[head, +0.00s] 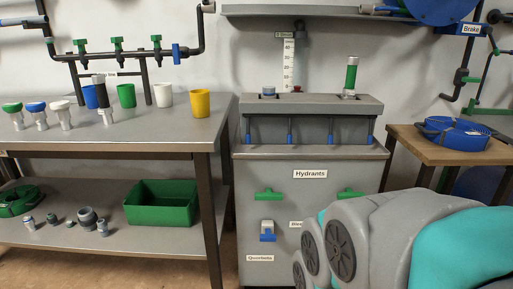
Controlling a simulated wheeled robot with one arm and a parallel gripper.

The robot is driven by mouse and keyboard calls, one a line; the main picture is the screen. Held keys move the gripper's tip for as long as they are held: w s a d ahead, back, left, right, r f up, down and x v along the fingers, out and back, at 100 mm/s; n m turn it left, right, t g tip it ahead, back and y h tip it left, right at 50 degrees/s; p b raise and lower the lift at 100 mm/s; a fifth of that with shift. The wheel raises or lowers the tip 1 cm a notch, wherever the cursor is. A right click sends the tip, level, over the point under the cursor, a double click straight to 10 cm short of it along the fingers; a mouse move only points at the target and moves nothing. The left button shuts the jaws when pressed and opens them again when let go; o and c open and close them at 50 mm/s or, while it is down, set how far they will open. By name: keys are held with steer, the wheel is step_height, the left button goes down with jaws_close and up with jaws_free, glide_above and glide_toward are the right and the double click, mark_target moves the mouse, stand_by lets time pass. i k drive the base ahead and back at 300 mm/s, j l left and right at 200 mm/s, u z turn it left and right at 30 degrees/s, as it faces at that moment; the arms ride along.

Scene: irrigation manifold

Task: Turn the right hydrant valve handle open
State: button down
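The grey hydrant cabinet (338,164) stands at the centre and bears a "Hydrants" label (310,174). Two green T-shaped handles are on its front, the left one (268,194) and the right one (349,192). The right handle sits just above my grey and turquoise arm, whose links fill the lower right and cover the cabinet front below it. Both handles' bars look roughly horizontal. My gripper does not show, so I cannot tell where it is relative to the right handle.
A blue and white fitting (267,231) is low on the cabinet, above a "Quarbels"-like label. A grey workbench (120,132) with cups and fittings stands left, a green bin (160,203) on its lower shelf. A wooden table (440,152) with a blue coil (457,133) stands right.

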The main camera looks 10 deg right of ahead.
mark_target(348, 193)
steer(key=z, duration=0.85)
